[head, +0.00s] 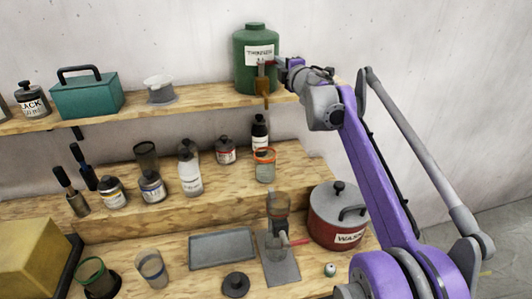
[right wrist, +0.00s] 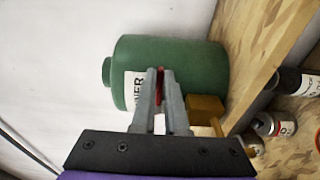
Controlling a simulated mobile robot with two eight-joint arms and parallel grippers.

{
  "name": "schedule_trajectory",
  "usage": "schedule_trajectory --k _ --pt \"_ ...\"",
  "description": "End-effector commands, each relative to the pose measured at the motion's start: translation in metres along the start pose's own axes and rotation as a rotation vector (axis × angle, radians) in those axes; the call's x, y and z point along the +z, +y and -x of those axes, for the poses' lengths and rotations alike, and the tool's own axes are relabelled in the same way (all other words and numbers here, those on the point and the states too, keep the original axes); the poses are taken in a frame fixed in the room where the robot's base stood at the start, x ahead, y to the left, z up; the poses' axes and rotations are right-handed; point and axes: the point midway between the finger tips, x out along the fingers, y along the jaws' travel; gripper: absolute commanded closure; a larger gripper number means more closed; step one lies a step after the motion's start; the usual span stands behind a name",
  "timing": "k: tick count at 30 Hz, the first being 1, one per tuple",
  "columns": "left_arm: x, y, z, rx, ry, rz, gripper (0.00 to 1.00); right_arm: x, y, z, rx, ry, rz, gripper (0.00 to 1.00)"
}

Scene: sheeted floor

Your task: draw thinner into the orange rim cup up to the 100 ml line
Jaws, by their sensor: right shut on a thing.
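The green thinner drum (head: 256,62) stands at the right end of the upper shelf, its label facing out. A brown tap (head: 264,86) with a narrow spout hangs at its front, over the shelf edge. My right gripper (head: 272,64) is shut on the tap's red lever (right wrist: 160,86), between its fingertips in the right wrist view. The orange rim cup (head: 264,170) stands upright on the middle shelf, roughly below the spout. The cup is clear; its 100 ml line and any liquid level are too small to tell. I see no clear stream. My left gripper is out of view.
Several bottles and jars, including a white bottle (head: 190,172), line the middle shelf left of the cup. Below are a red waste can (head: 330,218), a grey tray (head: 222,262) and a green rim cup (head: 97,280). A teal box (head: 87,100) is on the upper shelf.

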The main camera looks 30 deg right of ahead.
Motion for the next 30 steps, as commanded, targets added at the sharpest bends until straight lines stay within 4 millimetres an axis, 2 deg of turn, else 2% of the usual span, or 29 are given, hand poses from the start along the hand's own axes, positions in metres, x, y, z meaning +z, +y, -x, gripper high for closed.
schedule_trajectory --k 1,8,18,19,24,25,30 --pt "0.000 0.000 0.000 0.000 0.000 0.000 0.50 -0.005 0.001 -0.001 0.002 0.011 -0.002 1.00" --pt "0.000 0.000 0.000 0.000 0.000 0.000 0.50 -0.005 0.000 -0.001 0.002 0.010 -0.002 1.00" --pt "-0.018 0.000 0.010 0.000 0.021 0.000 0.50 -0.007 0.003 0.003 0.006 -0.063 -0.002 1.00" --pt "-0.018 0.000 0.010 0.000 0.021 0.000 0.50 -0.007 0.002 0.003 0.005 -0.067 0.000 0.87" --pt "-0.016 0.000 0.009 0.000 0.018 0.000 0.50 -0.005 -0.001 0.003 0.002 -0.070 0.001 0.57" --pt "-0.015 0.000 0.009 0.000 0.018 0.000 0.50 -0.004 -0.001 0.003 0.002 -0.070 0.001 0.54" --pt "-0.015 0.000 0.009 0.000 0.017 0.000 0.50 -0.003 -0.001 0.003 0.001 -0.073 0.001 0.54"
